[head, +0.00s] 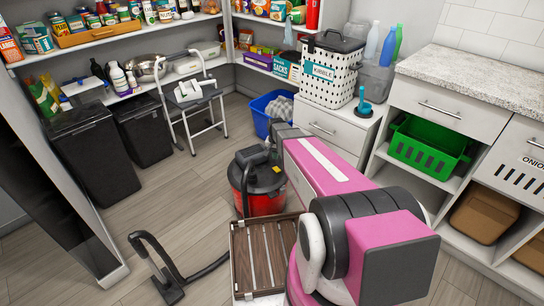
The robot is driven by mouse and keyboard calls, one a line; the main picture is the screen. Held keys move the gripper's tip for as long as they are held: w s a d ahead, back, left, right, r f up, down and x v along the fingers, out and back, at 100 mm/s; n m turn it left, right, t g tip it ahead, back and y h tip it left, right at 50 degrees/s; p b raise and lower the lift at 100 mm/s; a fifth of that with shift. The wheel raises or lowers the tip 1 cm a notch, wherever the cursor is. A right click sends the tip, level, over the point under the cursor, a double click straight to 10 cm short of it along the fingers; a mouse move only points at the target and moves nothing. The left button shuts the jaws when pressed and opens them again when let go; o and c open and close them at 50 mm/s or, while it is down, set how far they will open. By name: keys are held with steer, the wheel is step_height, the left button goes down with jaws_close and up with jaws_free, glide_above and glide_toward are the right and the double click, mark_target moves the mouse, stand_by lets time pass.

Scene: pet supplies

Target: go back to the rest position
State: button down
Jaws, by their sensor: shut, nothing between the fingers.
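My pink, black and white arm (325,165) fills the lower middle and right of the head view. It reaches from the bottom right up and away toward the upper left, over the floor in front of the white drawer cabinet. My gripper does not show; the far end of the arm is hidden behind its own links.
A red and black vacuum (265,190) stands just left of my arm. Behind it are a blue bin (262,118), a white drawer cabinet (335,128) bearing a dotted kibble box (328,85), and a step stool (190,105). Black bins (92,150) stand left. Open floor (165,205) lies between.

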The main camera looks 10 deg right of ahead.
steer(key=s+r+n, duration=0.2)
steer(key=s+r, duration=0.4)
steer(key=s, duration=0.4)
steer(key=s+r+n, duration=0.2)
steer(key=s+r, duration=0.5)
steer(key=s, duration=0.4)
steer(key=shift+s+n, duration=0.2)
steer(key=shift+n, duration=0.2)
